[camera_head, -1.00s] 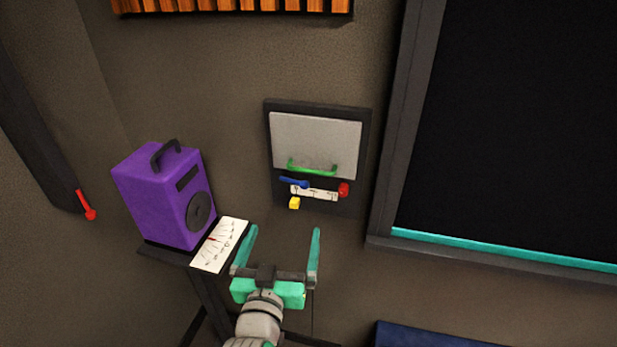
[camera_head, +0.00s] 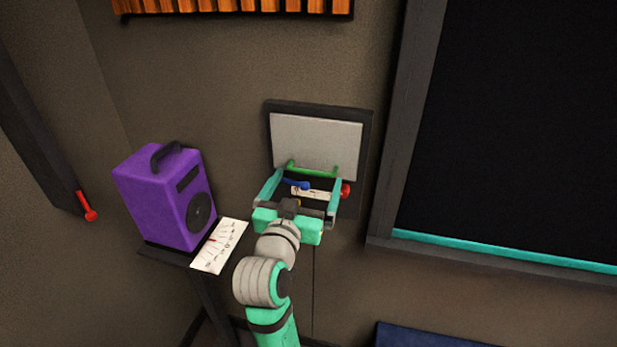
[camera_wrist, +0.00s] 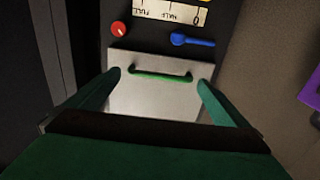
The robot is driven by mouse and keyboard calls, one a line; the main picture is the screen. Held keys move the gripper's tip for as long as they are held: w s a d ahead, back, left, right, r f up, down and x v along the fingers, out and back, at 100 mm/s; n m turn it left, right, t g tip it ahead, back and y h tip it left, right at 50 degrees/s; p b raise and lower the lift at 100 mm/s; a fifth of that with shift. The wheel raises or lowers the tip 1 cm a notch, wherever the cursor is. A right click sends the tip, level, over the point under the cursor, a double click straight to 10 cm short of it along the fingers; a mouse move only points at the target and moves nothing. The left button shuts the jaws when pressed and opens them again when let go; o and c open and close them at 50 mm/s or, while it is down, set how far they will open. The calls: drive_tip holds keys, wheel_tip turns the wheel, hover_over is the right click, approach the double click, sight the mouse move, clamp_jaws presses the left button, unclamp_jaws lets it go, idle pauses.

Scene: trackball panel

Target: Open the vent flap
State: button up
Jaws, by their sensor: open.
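The vent flap (camera_head: 316,141) is a light grey plate in a dark frame on the wall. A green bar handle (camera_head: 322,171) runs along its lower edge, and the flap looks closed. My gripper (camera_head: 306,180) is open, with its teal fingers reaching up to either side of the handle. In the wrist view the flap (camera_wrist: 155,98) appears upside down, with the green handle (camera_wrist: 160,76) between my open fingers (camera_wrist: 160,82). I cannot tell whether the fingers touch the flap.
Below the flap are a blue lever (camera_head: 303,185), a red knob (camera_head: 345,190) and a white scale label (camera_head: 316,194). A dark framed screen (camera_head: 510,120) is at right.

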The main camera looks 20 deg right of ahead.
sight(312, 152)
drive_tip(key=shift+x, duration=1.3)
drive_tip(key=shift+c, duration=0.3)
drive_tip(key=c, duration=1.1)
